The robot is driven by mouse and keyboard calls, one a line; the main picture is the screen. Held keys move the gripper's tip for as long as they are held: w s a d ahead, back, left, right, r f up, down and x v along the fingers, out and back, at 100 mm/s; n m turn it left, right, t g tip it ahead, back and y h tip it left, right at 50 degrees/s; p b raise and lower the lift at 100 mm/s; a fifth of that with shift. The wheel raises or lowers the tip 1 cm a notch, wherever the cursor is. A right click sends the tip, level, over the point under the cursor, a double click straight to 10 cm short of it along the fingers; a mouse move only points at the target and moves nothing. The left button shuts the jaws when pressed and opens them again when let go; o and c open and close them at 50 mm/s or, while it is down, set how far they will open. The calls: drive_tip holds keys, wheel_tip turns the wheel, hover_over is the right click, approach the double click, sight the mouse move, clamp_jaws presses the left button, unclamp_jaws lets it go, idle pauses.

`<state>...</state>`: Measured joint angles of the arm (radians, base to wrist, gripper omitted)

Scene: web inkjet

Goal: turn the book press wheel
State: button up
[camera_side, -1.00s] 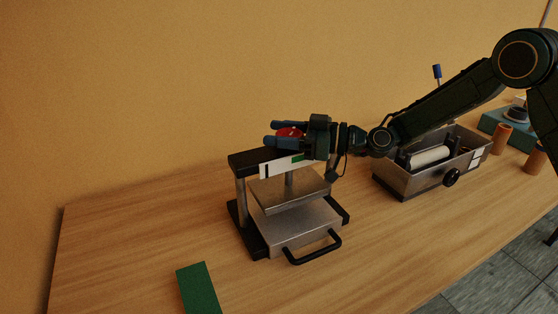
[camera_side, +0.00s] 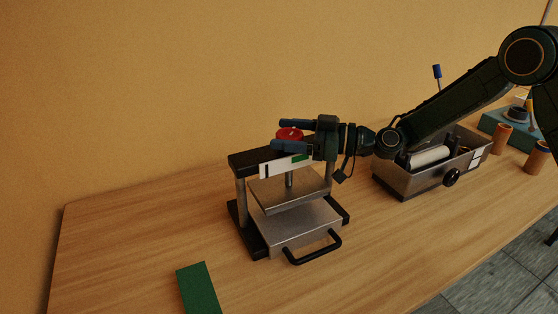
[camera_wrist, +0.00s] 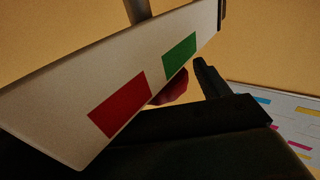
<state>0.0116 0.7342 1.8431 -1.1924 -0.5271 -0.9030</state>
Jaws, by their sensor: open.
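The book press (camera_side: 290,215) stands on the wooden table, with a dark top beam, a metal plate held above its base and a black front handle. Its red wheel (camera_side: 289,134) sits on top of the beam. My gripper (camera_side: 282,135) is open at the wheel, one finger on the far side and one on the near side; I cannot tell whether they touch it. In the wrist view, a small part of the red wheel (camera_wrist: 172,92) shows behind the white strip (camera_wrist: 60,90) with red and green patches. The rest of the wheel is hidden there.
A metal machine with a white roller (camera_side: 428,156) stands to the right of the press. Orange cylinders (camera_side: 502,138) and a teal device (camera_side: 500,125) are further right. A green block (camera_side: 198,288) lies at the front left. The table's left part is clear.

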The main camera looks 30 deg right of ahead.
drive_tip(key=v, duration=1.2)
